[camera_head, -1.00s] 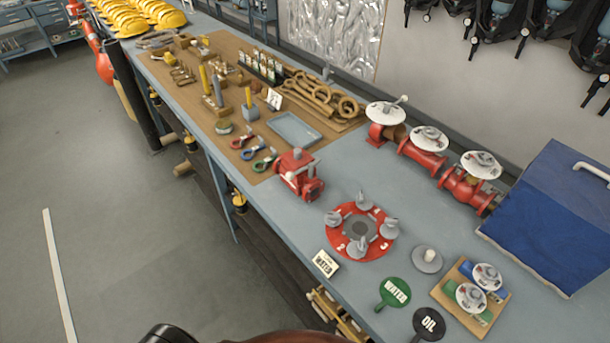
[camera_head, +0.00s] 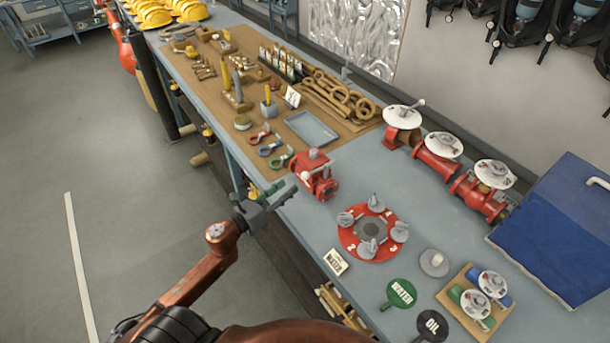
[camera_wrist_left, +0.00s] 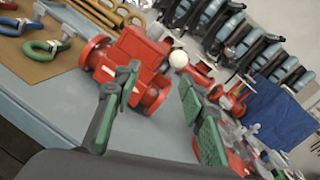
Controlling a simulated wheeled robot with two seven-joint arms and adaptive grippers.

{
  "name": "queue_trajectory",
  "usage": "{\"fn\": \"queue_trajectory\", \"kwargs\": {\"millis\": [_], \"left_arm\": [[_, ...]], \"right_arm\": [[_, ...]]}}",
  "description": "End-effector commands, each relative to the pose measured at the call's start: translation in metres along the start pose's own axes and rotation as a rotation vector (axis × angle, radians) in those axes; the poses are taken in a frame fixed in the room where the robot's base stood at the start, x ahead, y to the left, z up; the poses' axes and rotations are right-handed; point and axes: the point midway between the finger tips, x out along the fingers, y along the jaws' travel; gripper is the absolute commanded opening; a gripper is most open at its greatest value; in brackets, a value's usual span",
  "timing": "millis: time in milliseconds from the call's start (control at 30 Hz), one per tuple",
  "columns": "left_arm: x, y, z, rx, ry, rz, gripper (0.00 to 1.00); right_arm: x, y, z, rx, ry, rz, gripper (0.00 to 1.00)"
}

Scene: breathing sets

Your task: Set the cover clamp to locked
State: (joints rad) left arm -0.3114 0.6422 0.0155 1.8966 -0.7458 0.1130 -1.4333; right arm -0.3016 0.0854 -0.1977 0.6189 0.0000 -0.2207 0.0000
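A red flanged fitting (camera_head: 315,175) stands on the bench near its front edge, left of a red disc. In the left wrist view the fitting (camera_wrist_left: 132,62) shows close up, with a white ball knob (camera_wrist_left: 178,60) at its right side. I cannot tell for sure which part is the cover clamp, nor its setting. My left gripper (camera_head: 285,189) is at the bench's front edge, just left of the fitting and apart from it. In the wrist view the green-padded fingers (camera_wrist_left: 159,78) are spread and empty. My right gripper is out of view.
The red disc (camera_head: 352,246) with several grey knobs lies right of the fitting. A wooden board (camera_head: 268,180) with colored shackles and a grey tray (camera_head: 312,128) lies behind. Red pipe valves (camera_head: 437,162) and a blue box (camera_head: 560,235) stand at the right. Bare bench separates them.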

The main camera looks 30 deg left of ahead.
Motion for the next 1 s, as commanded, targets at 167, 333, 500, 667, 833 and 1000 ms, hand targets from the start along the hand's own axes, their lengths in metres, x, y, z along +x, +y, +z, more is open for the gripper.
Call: {"fn": "queue_trajectory", "kwargs": {"millis": [167,333,500,667,833,1000], "left_arm": [[0.009,-0.021,0.012,0.149,0.003,-0.073,0.38],[0.033,-0.024,0.013,0.15,0.002,-0.074,0.38],[0.059,-0.024,0.013,0.148,0.002,-0.072,0.38],[0.075,-0.025,0.011,0.146,0.003,-0.071,0.38],[0.08,-0.025,0.01,0.146,0.004,-0.069,0.38],[0.08,-0.025,0.01,0.145,0.004,-0.07,0.38]], "right_arm": [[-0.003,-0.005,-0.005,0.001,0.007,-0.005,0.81],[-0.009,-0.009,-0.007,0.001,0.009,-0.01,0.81],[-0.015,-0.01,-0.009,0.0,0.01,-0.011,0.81],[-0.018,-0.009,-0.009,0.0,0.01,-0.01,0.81],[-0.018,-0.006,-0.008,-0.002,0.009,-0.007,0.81],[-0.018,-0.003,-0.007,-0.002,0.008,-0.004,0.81]]}}
